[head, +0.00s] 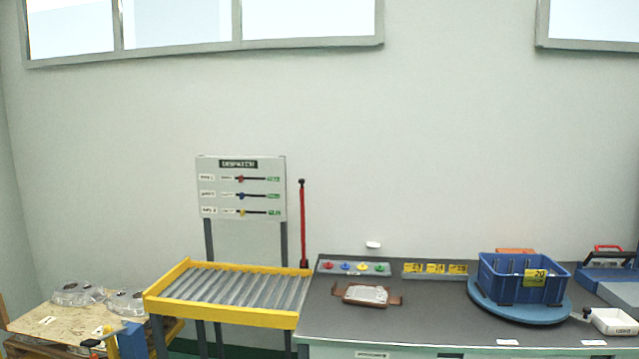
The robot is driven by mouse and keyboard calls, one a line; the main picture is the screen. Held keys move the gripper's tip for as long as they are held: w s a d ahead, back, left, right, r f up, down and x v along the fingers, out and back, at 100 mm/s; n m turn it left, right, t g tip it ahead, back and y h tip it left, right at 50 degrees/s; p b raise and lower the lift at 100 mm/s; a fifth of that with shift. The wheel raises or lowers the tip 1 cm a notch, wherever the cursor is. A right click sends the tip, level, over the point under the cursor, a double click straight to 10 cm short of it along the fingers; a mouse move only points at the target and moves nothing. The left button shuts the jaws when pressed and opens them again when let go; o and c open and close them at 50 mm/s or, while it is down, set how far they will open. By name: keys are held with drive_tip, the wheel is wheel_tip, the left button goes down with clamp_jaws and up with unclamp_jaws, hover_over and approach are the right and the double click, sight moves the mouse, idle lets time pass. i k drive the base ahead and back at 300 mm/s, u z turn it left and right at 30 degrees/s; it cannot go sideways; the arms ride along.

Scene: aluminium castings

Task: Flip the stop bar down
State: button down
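A red bar (303,222), which looks like the stop bar, stands upright at the back right corner of the roller conveyor (228,312). It has a dark knob at its top and a dark foot near the conveyor's yellow frame. The conveyor's rollers are bare. My gripper is not in view, so its state and its distance from the bar cannot be seen.
A dispatch board (241,188) stands behind the conveyor. A dark workbench (430,320) adjoins on the right, with a brown fixture (352,299) and a blue crate (498,290) on a round blue turntable (522,313). Castings (78,294) lie on a pallet at left.

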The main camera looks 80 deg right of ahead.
sight(301, 181)
drive_tip(key=u, duration=0.35)
drive_tip(key=k, duration=0.35)
drive_tip(key=z, duration=1.9)
drive_tip(key=i, duration=1)
drive_tip(key=z, duration=0.2)
drive_tip(key=k, duration=0.6)
drive_tip(key=u, duration=0.05)
